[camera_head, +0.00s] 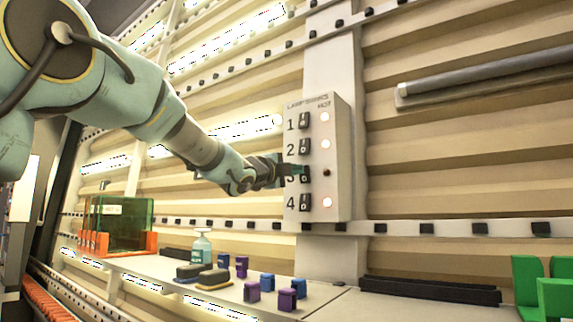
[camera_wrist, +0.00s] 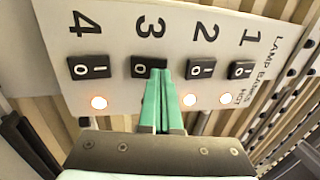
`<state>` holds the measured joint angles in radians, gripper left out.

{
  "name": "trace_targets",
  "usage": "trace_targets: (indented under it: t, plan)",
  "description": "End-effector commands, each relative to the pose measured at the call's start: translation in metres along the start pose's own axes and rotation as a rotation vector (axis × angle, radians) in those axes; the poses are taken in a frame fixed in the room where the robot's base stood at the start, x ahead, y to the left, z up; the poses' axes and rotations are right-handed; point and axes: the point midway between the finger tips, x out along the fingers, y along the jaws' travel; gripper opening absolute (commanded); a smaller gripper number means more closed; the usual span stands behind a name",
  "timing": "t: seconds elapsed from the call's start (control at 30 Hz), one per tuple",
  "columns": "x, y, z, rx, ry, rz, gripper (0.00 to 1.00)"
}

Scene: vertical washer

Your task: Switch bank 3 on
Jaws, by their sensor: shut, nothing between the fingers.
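A pale switch box (camera_head: 338,150) marked "LAMP BANKS" and "HOT" is on the wall post, with black rocker switches numbered 1 to 4 from top to bottom. The bank 3 switch (camera_wrist: 148,67) shows upside down in the wrist view. My gripper (camera_head: 301,172) is shut, and its green fingertips are at the lower part of this switch's face; contact is hard to tell. The lights beside 1 (camera_head: 325,117), 2 (camera_head: 325,144) and 4 (camera_head: 327,202) glow. The bank 3 light (camera_head: 326,173) is dark in the head view and hidden by the fingers in the wrist view.
The bank 2 switch (camera_wrist: 201,69) and bank 4 switch (camera_wrist: 89,67) sit close on either side of my fingers. Below is a shelf (camera_head: 150,268) with a bottle (camera_head: 201,247), purple and blue blocks (camera_head: 286,299), and a green bin (camera_head: 122,222). Lit tubes line the wall.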

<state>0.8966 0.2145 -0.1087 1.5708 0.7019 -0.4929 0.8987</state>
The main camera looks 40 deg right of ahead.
Motion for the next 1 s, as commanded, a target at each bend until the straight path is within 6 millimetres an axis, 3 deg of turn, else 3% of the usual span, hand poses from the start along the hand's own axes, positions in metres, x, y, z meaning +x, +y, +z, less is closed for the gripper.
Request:
trace_targets:
  t: [0.7, 1.0]
  plan:
    - [0.0134, -0.0081, -0.0001, 0.000, 0.001, 0.047, 0.00]
    - [0.0121, -0.0004, -0.0003, 0.000, 0.001, 0.050, 0.00]
